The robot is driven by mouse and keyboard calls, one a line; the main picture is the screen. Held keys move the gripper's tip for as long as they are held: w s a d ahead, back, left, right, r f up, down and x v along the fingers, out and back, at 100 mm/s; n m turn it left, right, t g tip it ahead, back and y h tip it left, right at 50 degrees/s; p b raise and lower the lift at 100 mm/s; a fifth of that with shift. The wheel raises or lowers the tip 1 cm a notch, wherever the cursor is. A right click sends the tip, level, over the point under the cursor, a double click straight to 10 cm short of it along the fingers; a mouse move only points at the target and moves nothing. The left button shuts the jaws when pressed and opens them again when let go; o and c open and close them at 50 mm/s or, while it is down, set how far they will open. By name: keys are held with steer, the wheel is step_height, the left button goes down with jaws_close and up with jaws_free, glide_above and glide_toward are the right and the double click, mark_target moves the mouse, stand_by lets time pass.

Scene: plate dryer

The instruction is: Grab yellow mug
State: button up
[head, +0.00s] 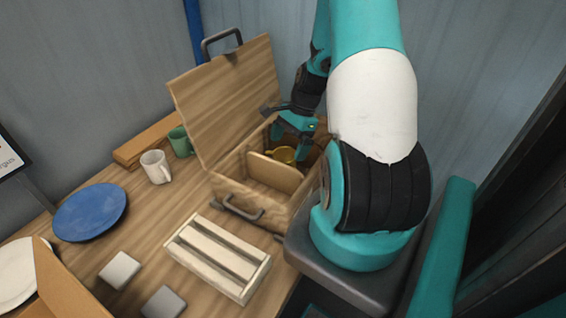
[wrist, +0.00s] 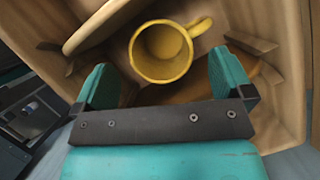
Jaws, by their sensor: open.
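The yellow mug (head: 285,154) lies inside the open wooden box (head: 226,187), partly hidden in the head view by the box's inner board and my gripper. In the wrist view the yellow mug (wrist: 161,52) shows its round opening toward the camera, with its handle at the upper right. My gripper (wrist: 162,78) is open and empty. Its two teal fingers point into the box, one on each side of the mug's lower part in the picture. I cannot tell whether they touch it. In the head view my gripper (head: 292,136) is at the box's opening.
The box's lid (head: 228,95) stands raised at the back left. A wooden board (head: 275,173) is inside the box in front of the mug. A slatted rack (head: 218,258), a white mug (head: 155,167), a green mug (head: 180,142) and a blue plate (head: 90,212) are on the table.

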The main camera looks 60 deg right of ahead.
steer(key=shift+x, duration=1.15)
steer(key=c, duration=1.4)
steer(key=shift+c, duration=0.2)
